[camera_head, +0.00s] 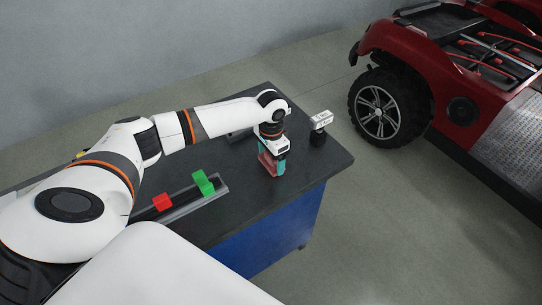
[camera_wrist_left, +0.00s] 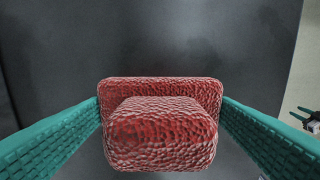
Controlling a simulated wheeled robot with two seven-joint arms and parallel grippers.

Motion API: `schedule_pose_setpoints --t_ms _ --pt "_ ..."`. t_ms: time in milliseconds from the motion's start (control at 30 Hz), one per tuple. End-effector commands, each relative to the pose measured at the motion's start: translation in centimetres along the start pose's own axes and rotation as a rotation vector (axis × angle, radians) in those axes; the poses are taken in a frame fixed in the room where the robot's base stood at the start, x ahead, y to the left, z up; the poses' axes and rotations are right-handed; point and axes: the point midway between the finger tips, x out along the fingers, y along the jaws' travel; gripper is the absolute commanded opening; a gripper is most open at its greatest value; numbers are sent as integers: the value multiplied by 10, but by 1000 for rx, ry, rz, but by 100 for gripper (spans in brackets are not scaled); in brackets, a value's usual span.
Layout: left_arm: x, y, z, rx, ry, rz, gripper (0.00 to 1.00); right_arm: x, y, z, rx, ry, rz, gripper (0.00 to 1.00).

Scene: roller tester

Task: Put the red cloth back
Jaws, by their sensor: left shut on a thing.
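The red cloth (camera_wrist_left: 160,135) is a thick, pebbled red pad with a raised block on it, seen large in the left wrist view. It sits between the two teal fingers of my left gripper (camera_wrist_left: 160,122), which press on its sides. In the head view my left gripper (camera_head: 271,163) points down near the right end of the dark table (camera_head: 240,225), and the red cloth (camera_head: 268,158) shows between its fingers. I cannot tell whether the cloth touches the tabletop. My right gripper is not seen in the head view.
A small white device on a black base (camera_head: 318,128) stands near the right edge. A red vehicle (camera_head: 430,60) is beyond the table.

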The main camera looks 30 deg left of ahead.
Motion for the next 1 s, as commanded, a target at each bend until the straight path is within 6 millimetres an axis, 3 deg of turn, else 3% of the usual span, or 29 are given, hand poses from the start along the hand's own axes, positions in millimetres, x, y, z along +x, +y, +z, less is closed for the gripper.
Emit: schedule_pose_setpoints --t_ms 200,233,333,667,1000 --pt "3 0 0 -1 0 -1 60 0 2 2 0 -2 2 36" --pt "3 0 0 0 0 -1 86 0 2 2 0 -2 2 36" --pt "2 0 0 0 0 0 100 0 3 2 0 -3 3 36" --pt "-6 0 0 -1 -1 0 100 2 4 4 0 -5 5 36" --pt "-73 1 1 -1 -5 1 100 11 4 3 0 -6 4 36"
